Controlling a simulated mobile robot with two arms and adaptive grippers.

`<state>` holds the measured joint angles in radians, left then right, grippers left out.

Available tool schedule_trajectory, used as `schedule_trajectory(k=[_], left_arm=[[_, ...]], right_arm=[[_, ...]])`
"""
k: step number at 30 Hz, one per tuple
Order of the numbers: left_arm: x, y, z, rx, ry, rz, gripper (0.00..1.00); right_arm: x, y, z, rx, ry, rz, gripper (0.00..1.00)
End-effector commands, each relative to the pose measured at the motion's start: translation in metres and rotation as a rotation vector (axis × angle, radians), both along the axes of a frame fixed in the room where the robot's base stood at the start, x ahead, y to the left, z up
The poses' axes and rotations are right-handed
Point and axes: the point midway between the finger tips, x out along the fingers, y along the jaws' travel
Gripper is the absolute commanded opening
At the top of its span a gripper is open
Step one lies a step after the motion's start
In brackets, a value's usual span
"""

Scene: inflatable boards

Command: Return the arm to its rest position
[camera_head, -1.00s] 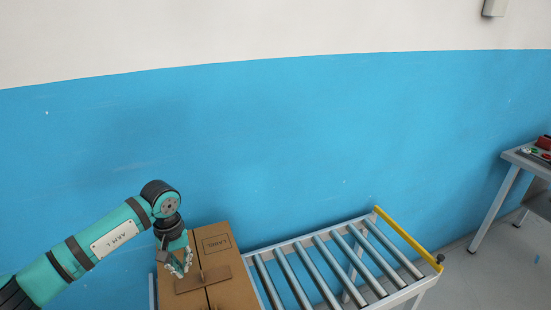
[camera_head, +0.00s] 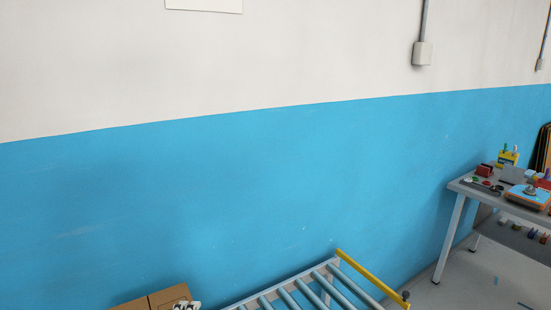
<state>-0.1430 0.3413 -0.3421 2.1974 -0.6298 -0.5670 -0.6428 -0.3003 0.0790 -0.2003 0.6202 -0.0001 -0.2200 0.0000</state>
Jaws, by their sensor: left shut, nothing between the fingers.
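My left gripper (camera_head: 186,305) shows only as a small pale and dark piece at the bottom edge of the head view. It is shut with nothing held. It overlaps the lower right part of a brown cardboard box (camera_head: 152,301) in the picture; I cannot tell whether they touch. Only the top of the box shows, cut off by the bottom edge. The rest of my left arm is out of view. My right gripper is not in view.
A roller conveyor (camera_head: 312,284) with a yellow end bar (camera_head: 371,278) lies right of the box. A grey table (camera_head: 462,190) with tools and small containers stands at the right. A blue and white wall runs behind. Grey floor is open between conveyor and table.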

Motion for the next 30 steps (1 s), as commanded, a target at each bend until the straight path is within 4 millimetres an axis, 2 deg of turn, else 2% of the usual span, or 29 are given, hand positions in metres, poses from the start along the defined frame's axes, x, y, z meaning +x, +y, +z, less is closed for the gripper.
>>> schedule_trajectory(k=[1,3,6,9,15,21,30], left_arm=[[-0.019,0.017,-0.032,-0.185,0.152,0.095,0.00],[-0.048,0.034,-0.071,-0.401,0.338,0.225,0.00],[-0.091,0.043,-0.112,-0.628,0.544,0.378,0.00],[-0.129,0.044,-0.139,-0.778,0.696,0.499,0.00],[-0.195,0.039,-0.170,-0.975,0.926,0.696,0.00],[-0.255,0.028,-0.183,-1.107,1.116,0.874,0.00],[-0.237,0.025,-0.275,-1.084,1.142,0.889,0.00]], right_arm=[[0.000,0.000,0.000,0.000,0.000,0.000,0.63],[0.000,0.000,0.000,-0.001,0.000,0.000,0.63],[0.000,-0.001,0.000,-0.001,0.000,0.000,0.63],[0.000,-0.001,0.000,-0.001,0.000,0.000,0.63],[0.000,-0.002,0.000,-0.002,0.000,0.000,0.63],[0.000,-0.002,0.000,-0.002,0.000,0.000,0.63],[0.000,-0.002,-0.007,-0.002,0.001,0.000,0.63]])
